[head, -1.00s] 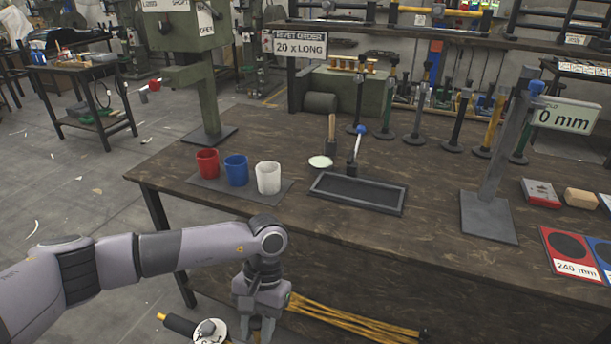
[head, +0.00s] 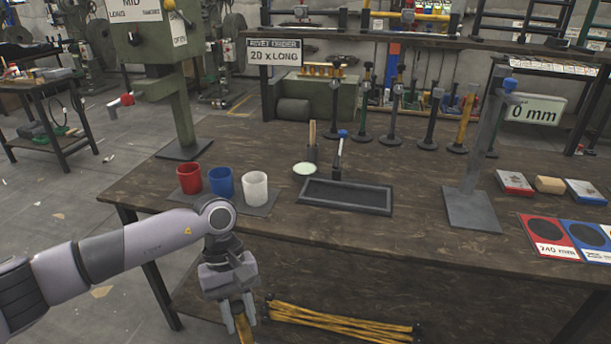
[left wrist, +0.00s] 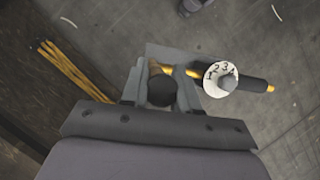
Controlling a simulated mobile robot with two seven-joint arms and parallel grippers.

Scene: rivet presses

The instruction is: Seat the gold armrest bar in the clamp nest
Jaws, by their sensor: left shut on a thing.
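My left gripper (head: 238,318) hangs in front of the workbench's near edge in the head view. It is shut on the gold armrest bar (head: 242,334), of which only a short piece shows there. In the left wrist view the gold bar (left wrist: 180,71) runs out to the right of the gripper (left wrist: 163,85). A white disc with numbers (left wrist: 220,78) and a black sleeve (left wrist: 250,84) are on that side, ending in a gold tip. The bar's other end is hidden. I cannot tell which fixture is the clamp nest. My right gripper is not in view.
The workbench (head: 330,235) carries red (head: 189,179), blue (head: 221,181) and white cups (head: 255,188), a dark tray (head: 345,195) and a grey post stand (head: 472,210). Yellow rods (head: 340,322) lie low under the bench. Open floor (head: 60,240) is at left.

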